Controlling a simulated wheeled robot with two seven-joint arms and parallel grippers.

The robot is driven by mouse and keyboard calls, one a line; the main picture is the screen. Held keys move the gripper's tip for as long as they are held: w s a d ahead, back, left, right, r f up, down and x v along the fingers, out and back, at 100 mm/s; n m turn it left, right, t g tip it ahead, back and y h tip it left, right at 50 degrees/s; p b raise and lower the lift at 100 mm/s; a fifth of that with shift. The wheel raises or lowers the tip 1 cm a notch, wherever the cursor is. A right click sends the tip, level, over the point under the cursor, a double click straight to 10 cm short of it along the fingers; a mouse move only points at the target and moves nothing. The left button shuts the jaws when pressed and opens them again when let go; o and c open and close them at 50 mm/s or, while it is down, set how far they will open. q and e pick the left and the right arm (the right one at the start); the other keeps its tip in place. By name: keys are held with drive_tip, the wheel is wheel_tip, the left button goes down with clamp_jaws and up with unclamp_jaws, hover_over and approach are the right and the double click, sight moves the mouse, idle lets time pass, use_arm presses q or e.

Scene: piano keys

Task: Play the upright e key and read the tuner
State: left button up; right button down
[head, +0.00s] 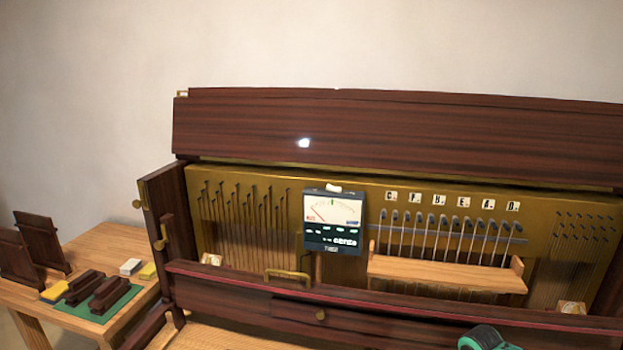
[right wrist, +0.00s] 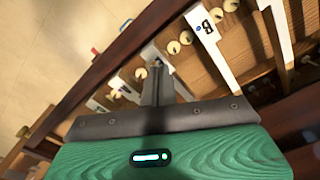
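The open upright piano fills the middle of the head view. The tuner (head: 331,238), a dark box with a pale dial, stands at its front; a green mark is at the dial's top and a reddish line at its left. Its reading is too small to make out. A row of letter tiles is on the gold plate; one looks like E (head: 463,202). My green right gripper (right wrist: 158,70) has its fingers together over pale keys; contact is unclear. A white key marked B (right wrist: 207,27) is beside it. Part of my right arm shows at the head view's bottom. My left gripper is out of view.
A wooden side table (head: 88,245) at the left holds dark blocks on a green mat (head: 120,303), yellow and white blocks, and dark panels (head: 42,243). A wooden rail (head: 440,273) crosses in front of the strings. A dark fallboard edge (head: 240,287) runs along the piano front.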

drive_tip(key=shift+f, duration=0.1)
idle(0.5)
drive_tip(key=shift+f, duration=1)
drive_tip(key=shift+r, duration=0.3)
wheel_tip(320, 180, up, 5)
drive_tip(key=p, duration=0.6)
wheel_tip(320, 180, up, 4)
drive_tip(key=p, duration=0.6)
drive_tip(key=shift+r, duration=0.25)
drive_tip(key=shift+a, duration=0.1)
